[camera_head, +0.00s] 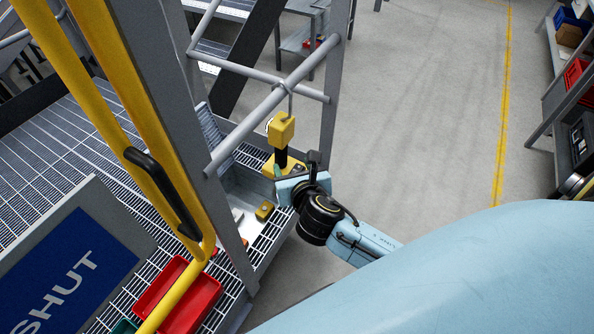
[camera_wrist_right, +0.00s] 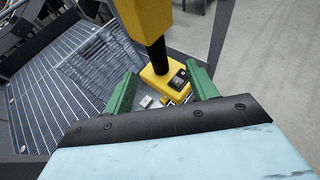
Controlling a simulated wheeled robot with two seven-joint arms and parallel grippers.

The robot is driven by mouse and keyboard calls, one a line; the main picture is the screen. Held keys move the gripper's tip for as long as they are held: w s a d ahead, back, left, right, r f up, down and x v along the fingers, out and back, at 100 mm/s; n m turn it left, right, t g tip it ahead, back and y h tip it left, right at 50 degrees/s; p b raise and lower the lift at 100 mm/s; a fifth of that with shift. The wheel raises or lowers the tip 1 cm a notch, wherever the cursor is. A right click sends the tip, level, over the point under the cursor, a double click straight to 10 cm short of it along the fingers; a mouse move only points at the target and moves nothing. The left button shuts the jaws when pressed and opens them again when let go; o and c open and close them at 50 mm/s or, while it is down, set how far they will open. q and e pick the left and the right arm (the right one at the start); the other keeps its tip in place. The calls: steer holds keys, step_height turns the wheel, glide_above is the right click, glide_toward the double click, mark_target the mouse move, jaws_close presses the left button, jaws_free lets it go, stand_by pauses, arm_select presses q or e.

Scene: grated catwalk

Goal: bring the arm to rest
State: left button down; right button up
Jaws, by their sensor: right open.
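My right gripper (camera_head: 284,183) is at the catwalk railing, its arm coming in from the lower right. In the right wrist view its two green fingers (camera_wrist_right: 163,90) stand wide apart. A yellow device (camera_head: 281,131) with a black stem and a yellow lower part is just beyond the gripper, below a thin hook at the rail. In the wrist view the device (camera_wrist_right: 156,78) shows between and beyond the fingers, its lower part bearing a dark switch-like panel. I cannot tell whether they touch. My left gripper is out of view.
Grey railing (camera_head: 262,118) and a yellow gate bar (camera_head: 92,95) with a black handle stand close on the left. A blue SHUT sign (camera_head: 62,275), a grey tray (camera_head: 240,192) and a red bin (camera_head: 190,305) are near. Concrete floor (camera_head: 420,110) is clear to the right.

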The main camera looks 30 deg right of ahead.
steer(key=shift+v, duration=1.65)
steer(key=s+d+f+m+g+y+b, duration=0.15)
steer(key=s+f+m, duration=0.25)
steer(key=f, duration=0.6)
steer(key=s+f+m+g+b, duration=0.1)
steer(key=s+f+m+g, duration=0.3)
steer(key=f, duration=0.7)
steer(key=s+d+f+m+g+b, duration=0.1)
steer(key=s+f+m, duration=0.3)
steer(key=f, duration=0.6)
steer(key=s+f+m+g+y+b, duration=0.1)
steer(key=s+f+m+g, duration=0.1)
steer(key=s+f+m, duration=0.7)
steer(key=s+f+m+g+b, duration=0.2)
steer(key=s+f+m, duration=0.7)
steer(key=s, duration=0.7)
steer(key=shift+s+m+g+y, duration=0.35)
steer(key=shift+m+g, duration=0.05)
steer(key=shift+g, duration=0.35)
steer(key=shift+a, duration=0.1)
